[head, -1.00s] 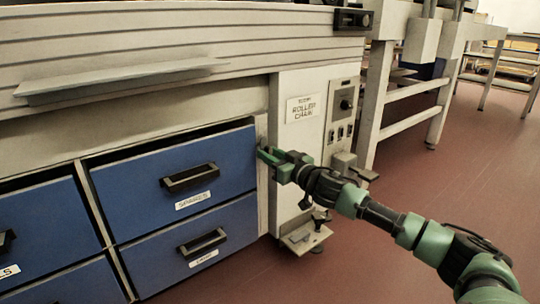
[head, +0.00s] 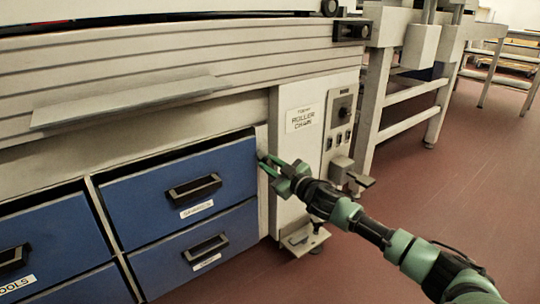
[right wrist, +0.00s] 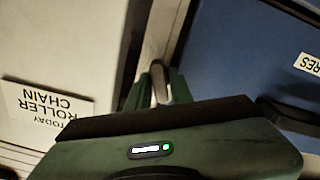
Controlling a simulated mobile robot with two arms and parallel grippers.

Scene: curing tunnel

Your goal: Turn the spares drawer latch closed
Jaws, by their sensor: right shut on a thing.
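The blue spares drawer (head: 150,205) is in the upper row of the head view, with a black handle and a white label. Its face also shows at the right of the right wrist view (right wrist: 235,55). A small pale metal latch (right wrist: 160,85) sits on the frame strip beside the drawer's edge. My right gripper (head: 264,160) is at the drawer's upper right edge. In the right wrist view its green fingers (right wrist: 157,90) are shut on the latch, one on each side. The fingers hide most of the latch in the head view. My left gripper is not in view.
A grey panel with a "Roller chain" sign (head: 300,118) and a switch box (head: 341,120) is right of the drawer. A grey ledge (head: 130,103) juts out above the drawers. The red-brown floor (head: 440,180) at right is clear.

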